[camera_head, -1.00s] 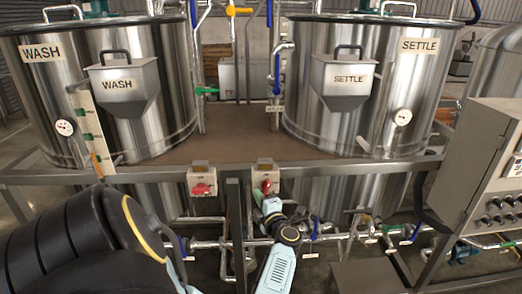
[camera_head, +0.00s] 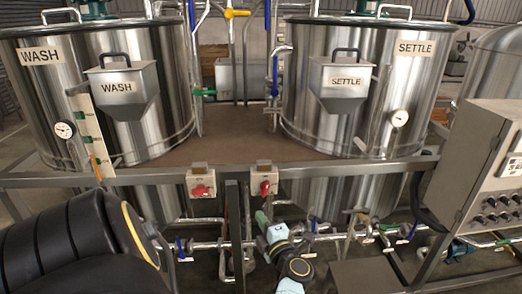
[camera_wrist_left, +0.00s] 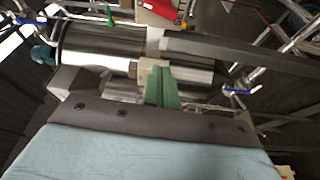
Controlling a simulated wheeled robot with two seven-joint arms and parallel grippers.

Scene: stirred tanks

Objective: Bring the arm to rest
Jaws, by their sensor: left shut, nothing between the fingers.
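My left gripper (camera_head: 262,218) shows in the head view below the right-hand switch box, in front of the pipes under the frame. Its green fingers (camera_wrist_left: 163,88) are closed together and empty in the left wrist view. My left arm comes in from the lower left as a large black link, with a pale blue wrist and a dark round joint at bottom centre. It partly hides the pipes. My right gripper is not in view.
The WASH tank (camera_head: 165,100) and SETTLE tank (camera_head: 290,110) stand behind a metal frame rail (camera_head: 350,168). Two switch boxes, left (camera_head: 201,182) and right (camera_head: 265,180), hang on it. Valved pipes (camera_head: 340,237) run below. A control cabinet (camera_head: 475,160) stands at right.

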